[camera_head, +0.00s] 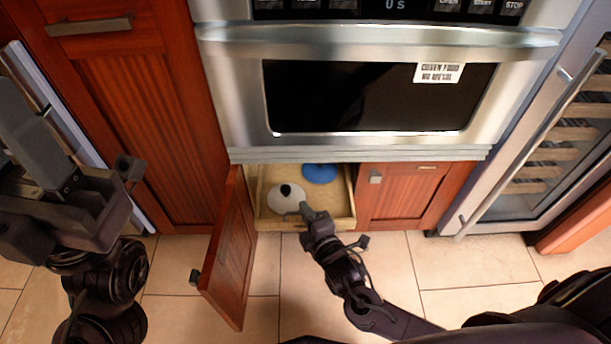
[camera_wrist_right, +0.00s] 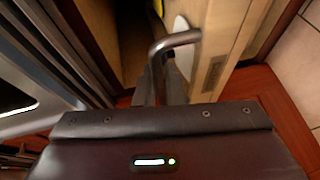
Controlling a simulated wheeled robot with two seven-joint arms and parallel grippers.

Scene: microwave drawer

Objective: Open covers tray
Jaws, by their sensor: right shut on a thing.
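The wooden tray (camera_head: 262,186) shows in the head view inside the low cabinet under the microwave. In it are a white lid-like disc with a dark knob (camera_head: 285,197) and a blue round piece (camera_head: 319,172). My right gripper (camera_head: 304,211) is at the tray's front edge, shut on a grey metal handle (camera_wrist_right: 172,42). The right wrist view shows this bent handle between the fingers, beside a pale wooden wall (camera_wrist_right: 222,55). My left gripper (camera_head: 62,185) is at the far left, away from the tray, its fingers unclear.
The left cabinet door (camera_head: 233,255) stands open towards me, left of my right arm. The right cabinet door (camera_head: 405,195) is shut. The microwave (camera_head: 375,95) is above. A wine cooler (camera_head: 535,150) stands at the right. Tiled floor (camera_head: 440,255) lies in front.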

